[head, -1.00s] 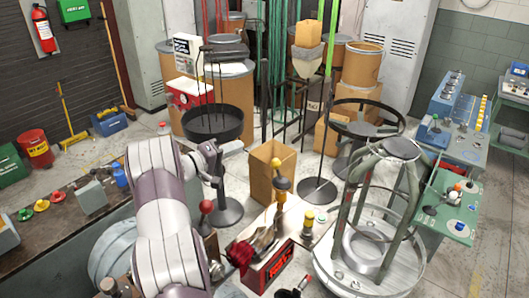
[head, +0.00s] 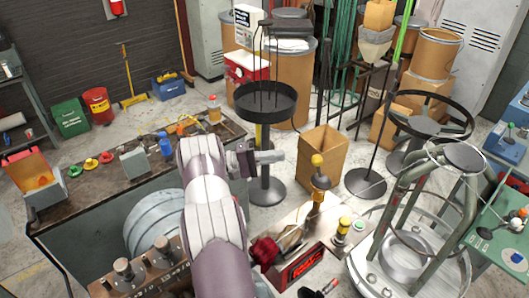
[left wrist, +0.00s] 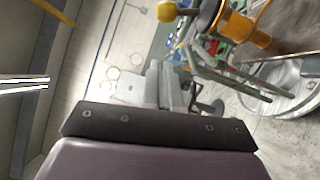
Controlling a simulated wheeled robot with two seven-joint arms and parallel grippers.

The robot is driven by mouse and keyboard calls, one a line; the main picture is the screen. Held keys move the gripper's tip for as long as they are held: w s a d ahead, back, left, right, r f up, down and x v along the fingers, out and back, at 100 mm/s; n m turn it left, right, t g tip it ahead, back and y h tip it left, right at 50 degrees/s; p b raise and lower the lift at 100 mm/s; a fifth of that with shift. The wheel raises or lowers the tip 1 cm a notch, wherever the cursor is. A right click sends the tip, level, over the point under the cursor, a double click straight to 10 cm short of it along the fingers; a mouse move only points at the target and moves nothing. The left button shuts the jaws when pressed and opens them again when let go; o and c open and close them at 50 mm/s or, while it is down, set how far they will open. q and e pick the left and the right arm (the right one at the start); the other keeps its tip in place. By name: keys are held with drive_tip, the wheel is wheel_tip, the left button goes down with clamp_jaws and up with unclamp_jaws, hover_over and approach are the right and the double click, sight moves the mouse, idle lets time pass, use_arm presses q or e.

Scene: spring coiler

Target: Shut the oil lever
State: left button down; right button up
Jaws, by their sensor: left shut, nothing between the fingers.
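A lever with a yellow ball knob (head: 317,160) stands on a brass-coloured post on the machine in front of me. It looks like the oil lever, but no label on it is readable. A yellow knob (left wrist: 166,11) beside an orange-yellow body also shows at the top of the left wrist view. My left gripper (head: 280,156) is shut and empty. In the head view it appears left of the yellow knob, with a gap between them. Its fingers (left wrist: 166,72) also show in the left wrist view. My right gripper is not in view.
A red box (head: 303,264) and a smaller yellow-topped post (head: 343,228) stand on the machine. A round cage frame (head: 425,215) stands right of it. A cardboard box (head: 322,153) is behind the lever. A dark workbench (head: 110,187) with coloured parts lies left.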

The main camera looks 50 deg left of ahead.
sight(319, 164)
use_arm(q)
drive_tip(key=w+d+r+p, duration=0.1)
drive_tip(key=w+d+p, duration=0.2)
drive_tip(key=d, duration=0.3)
drive_tip(key=shift+d+r+p, duration=0.15)
drive_tip(key=shift+d+p, duration=0.1)
drive_tip(key=shift+p, duration=0.45)
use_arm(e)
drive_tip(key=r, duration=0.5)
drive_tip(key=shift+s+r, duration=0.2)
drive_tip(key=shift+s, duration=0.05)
use_arm(q)
drive_tip(key=shift+w+a, duration=0.1)
drive_tip(key=shift+w, duration=0.05)
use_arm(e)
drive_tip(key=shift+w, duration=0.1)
